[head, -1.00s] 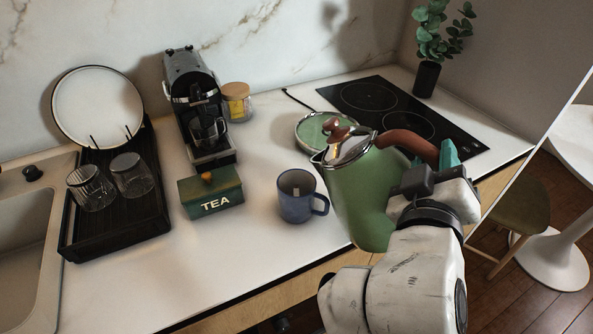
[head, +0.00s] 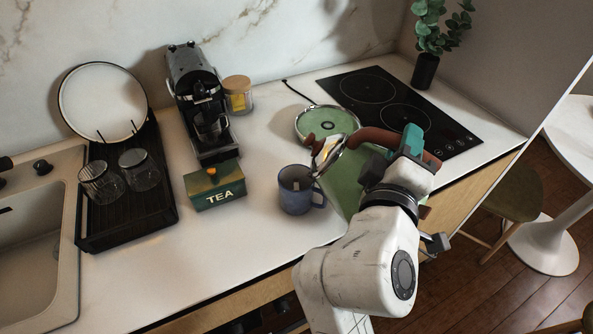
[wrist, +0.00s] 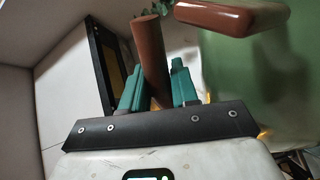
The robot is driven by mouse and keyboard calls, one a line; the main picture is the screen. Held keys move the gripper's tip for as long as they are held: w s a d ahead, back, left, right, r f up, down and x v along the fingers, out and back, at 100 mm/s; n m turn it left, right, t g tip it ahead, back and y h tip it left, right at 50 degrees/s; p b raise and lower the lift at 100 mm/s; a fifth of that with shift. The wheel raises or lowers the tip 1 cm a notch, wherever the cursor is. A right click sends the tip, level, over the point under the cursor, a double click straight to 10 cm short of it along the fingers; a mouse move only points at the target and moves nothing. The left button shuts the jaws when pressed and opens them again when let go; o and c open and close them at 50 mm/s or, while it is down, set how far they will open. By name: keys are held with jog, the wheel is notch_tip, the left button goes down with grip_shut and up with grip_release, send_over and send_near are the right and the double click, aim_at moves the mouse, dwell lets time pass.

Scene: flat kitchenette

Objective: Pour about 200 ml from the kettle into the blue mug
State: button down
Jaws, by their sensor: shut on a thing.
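The green kettle (head: 347,186) has a shiny metal rim and lid, a brown knob and a brown handle (head: 433,160). It is tilted left, its spout side close to the upper right of the blue mug (head: 295,199). The mug stands upright on the counter, with a small pale patch inside. I cannot make out any stream or the mug's level. My gripper (head: 409,150) is shut on the kettle's handle. In the wrist view, the teal fingers (wrist: 158,88) lie either side of the brown handle (wrist: 149,55), with the green body (wrist: 250,75) at right. My arm hides part of the kettle.
A green tea box (head: 214,190) stands left of the mug, with a coffee machine (head: 200,100) behind. A round green-centred kettle base (head: 327,122) lies behind the kettle, near the black hob (head: 385,88). Glasses stand on a black rack (head: 135,220) beside the sink.

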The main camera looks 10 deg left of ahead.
aim_at(393, 135)
jog(key=shift+a+r+p, duration=0.25)
jog(key=shift+r+p, duration=0.05)
jog(key=shift+r, duration=0.3)
jog(key=shift+w+a+r+n+p, duration=0.25)
jog(key=shift+a+r+n+p, duration=0.55)
jog(key=shift+p, duration=0.3)
jog(key=shift+w+a+r+n+p, duration=0.15)
jog(key=shift+a+r+n+p, duration=0.25)
jog(key=shift+p, duration=0.2)
dwell(0.7)
jog(key=shift+w+a+r+n+p, duration=0.2)
jog(key=shift+a+n+p, duration=0.25)
jog(key=shift+a, duration=0.25)
dwell(1.8)
